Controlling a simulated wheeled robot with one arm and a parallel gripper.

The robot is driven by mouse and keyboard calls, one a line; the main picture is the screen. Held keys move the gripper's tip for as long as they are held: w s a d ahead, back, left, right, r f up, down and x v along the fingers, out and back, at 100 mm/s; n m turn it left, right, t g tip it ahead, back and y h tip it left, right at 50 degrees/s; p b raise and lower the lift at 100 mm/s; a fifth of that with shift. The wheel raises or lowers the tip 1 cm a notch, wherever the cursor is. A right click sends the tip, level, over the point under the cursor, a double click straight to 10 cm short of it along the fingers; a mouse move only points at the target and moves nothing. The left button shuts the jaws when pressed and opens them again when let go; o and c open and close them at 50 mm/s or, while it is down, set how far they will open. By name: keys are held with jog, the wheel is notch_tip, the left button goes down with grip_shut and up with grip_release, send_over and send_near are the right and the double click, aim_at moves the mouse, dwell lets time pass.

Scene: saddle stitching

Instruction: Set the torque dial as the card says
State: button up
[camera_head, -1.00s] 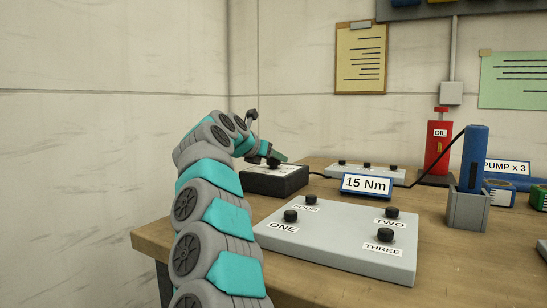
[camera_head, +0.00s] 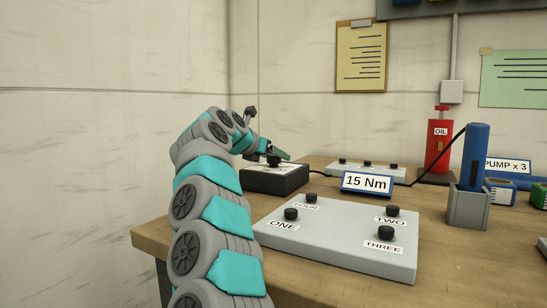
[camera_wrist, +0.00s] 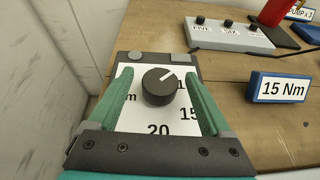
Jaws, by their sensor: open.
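The torque dial is a black round knob (camera_wrist: 159,86) on a white scale plate (camera_wrist: 133,108). The plate tops a dark box (camera_head: 276,181) at the bench's back left. The knob's white mark points to the upper right, near a partly hidden number starting with 1. The scale also shows 15 and 20. The card (camera_head: 367,183) reads "15 Nm" and also shows in the wrist view (camera_wrist: 282,88). My gripper (camera_wrist: 160,79) is open, with one green finger on each side of the knob and visible gaps. In the head view, my gripper (camera_head: 275,154) is over the box.
A grey panel (camera_head: 340,249) with knobs ONE to FOUR lies in front. Another knob panel (camera_head: 366,172) stands behind the card. A black cable runs from the box to a blue tool (camera_head: 474,157) in a grey holder. A red oil can (camera_head: 439,143) stands behind.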

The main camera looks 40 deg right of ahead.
jog(key=b+v, duration=0.1)
jog(key=v, duration=0.6)
